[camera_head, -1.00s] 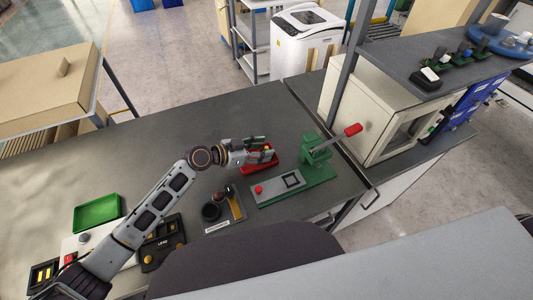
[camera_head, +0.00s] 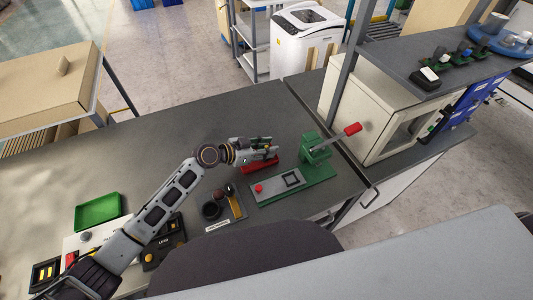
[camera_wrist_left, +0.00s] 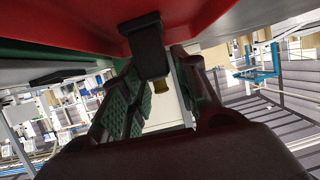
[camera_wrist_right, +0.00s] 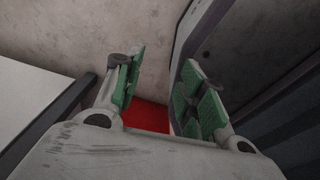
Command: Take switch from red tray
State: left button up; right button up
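The red tray (camera_head: 262,165) lies on the grey table, partly hidden under my left gripper (camera_head: 266,148). In the left wrist view a red surface (camera_wrist_left: 230,18), which looks like the tray, fills the top. A small dark part with a brass-coloured end, which looks like the switch (camera_wrist_left: 148,45), shows at the gap of my left gripper (camera_wrist_left: 165,85). The left fingers are apart, with clear space beside the dark part; I see no firm grip on it. My right gripper (camera_wrist_right: 158,95) is open and empty in the right wrist view.
A green press (camera_head: 315,150) with a red-knobbed lever stands right of the tray. A fixture with a black round cup (camera_head: 211,211) is in front. A green tray (camera_head: 97,210) lies at the left. The table behind the left arm is clear.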

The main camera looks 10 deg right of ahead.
pick_arm(q)
grip_shut()
jog(key=shift+r, duration=0.55)
notch_tip(320, 180, up, 4)
jog(key=shift+r, duration=0.25)
notch_tip(320, 180, up, 3)
jog(key=shift+r, duration=0.75)
jog(key=shift+s, duration=0.1)
pick_arm(e)
jog(key=shift+a+f, duration=0.1)
jog(key=shift+a, duration=0.2)
